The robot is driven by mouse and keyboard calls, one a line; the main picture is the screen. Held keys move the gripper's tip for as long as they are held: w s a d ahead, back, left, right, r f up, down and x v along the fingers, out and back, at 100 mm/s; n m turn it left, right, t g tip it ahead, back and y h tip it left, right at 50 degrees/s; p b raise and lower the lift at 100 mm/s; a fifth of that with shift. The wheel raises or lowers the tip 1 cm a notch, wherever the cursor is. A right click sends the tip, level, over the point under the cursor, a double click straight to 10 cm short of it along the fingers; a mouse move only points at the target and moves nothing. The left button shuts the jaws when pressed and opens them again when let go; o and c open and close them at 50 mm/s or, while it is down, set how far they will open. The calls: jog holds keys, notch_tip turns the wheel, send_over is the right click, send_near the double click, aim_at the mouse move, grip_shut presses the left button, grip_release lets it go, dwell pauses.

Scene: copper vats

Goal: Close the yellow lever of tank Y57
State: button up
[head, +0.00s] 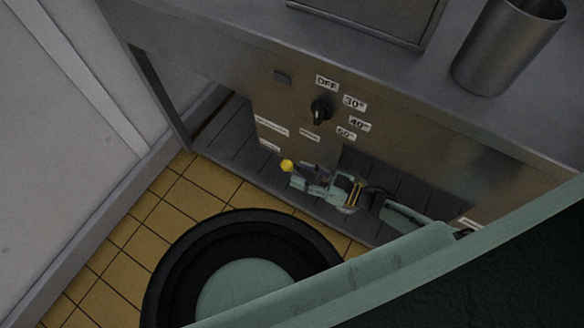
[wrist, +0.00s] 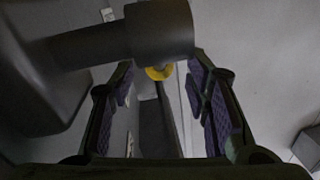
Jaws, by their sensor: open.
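A small round yellow end (head: 287,166), which looks like the lever's, shows low in front of the metal unit in the head view. The rest of the lever is hidden or too dark to tell. My gripper (head: 304,178) is just right of the yellow end, pointing left towards it. In the wrist view the yellow part (wrist: 158,73) lies between my two open fingers, near their tips, partly behind a dark grey cylinder. I cannot tell if either finger touches it. No Y57 label is readable.
The metal unit carries a black dial (head: 321,110) with an OFF label and temperature marks. A metal cup (head: 508,45) stands on its top. The dark grey cylinder (wrist: 160,30) crosses close above my fingers. Yellow floor tiles (head: 150,215) are clear at the left.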

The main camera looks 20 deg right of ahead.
jog(key=shift+x, duration=1.95)
jog(key=shift+c, duration=0.4)
grip_shut()
